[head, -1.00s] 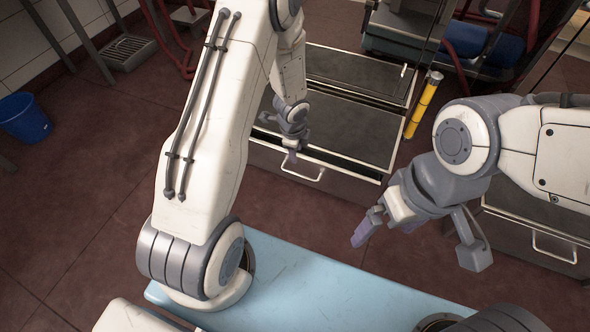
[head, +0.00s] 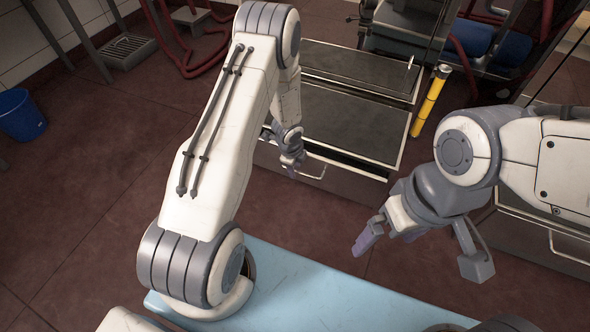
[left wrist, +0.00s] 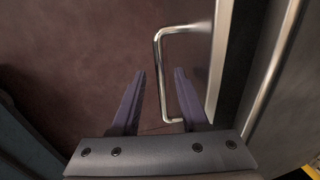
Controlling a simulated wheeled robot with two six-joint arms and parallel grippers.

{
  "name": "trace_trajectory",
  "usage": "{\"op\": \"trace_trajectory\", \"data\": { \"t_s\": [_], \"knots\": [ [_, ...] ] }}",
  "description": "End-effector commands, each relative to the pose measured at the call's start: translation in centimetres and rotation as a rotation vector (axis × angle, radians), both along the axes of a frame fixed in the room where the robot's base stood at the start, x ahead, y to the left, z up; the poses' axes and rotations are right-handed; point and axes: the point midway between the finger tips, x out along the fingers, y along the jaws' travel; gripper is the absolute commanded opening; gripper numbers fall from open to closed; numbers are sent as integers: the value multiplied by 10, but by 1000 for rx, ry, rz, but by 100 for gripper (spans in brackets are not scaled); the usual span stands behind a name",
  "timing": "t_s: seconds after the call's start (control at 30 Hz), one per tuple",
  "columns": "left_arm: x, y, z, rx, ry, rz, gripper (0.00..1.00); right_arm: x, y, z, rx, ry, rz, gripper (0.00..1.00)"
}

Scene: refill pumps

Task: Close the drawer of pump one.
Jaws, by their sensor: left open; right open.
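A low metal cabinet (head: 340,122) with dark top panels stands in the middle of the head view. Its front drawer (head: 345,178) juts out a little, with a dark gap behind its front. A silver handle (head: 318,172) is on the drawer front. My left gripper (head: 291,168) is open at the drawer front, just left of the handle. In the left wrist view the handle's bar (left wrist: 158,75) shows between the two open fingers; I cannot tell whether they touch it. My right gripper (head: 418,260) is open and empty. No pump number is readable.
A second handled drawer (head: 565,245) is at the right, partly behind my right arm. A yellow cylinder (head: 430,100) stands beside the cabinet. A light blue surface (head: 320,290) lies in front. A blue bucket (head: 22,115) is at far left; the floor between is clear.

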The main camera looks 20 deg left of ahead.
Motion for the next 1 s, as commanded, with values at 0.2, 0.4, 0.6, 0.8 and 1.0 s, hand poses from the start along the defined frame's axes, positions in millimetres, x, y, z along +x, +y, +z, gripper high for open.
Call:
{"op": "trace_trajectory", "data": {
  "t_s": [0.2, 0.4, 0.6, 0.8, 1.0],
  "knots": [
    [0, 0, 0, 0, 0, 0, 45, 0, 0, 0, 0, 0, 0, 100],
    [0, 0, 0, 0, 0, 0, 0, 0, 0, 0, 0, 0, 0, 100],
    [0, 0, 0, 0, 0, 0, 0, 0, 0, 0, 0, 0, 0, 100],
    [0, 0, 0, 0, 0, 1, 0, 0, 0, 0, 0, 0, 0, 100],
    [0, 0, 0, 0, 0, 1, 0, 0, 0, 0, 0, 0, 0, 100]
  ]
}}
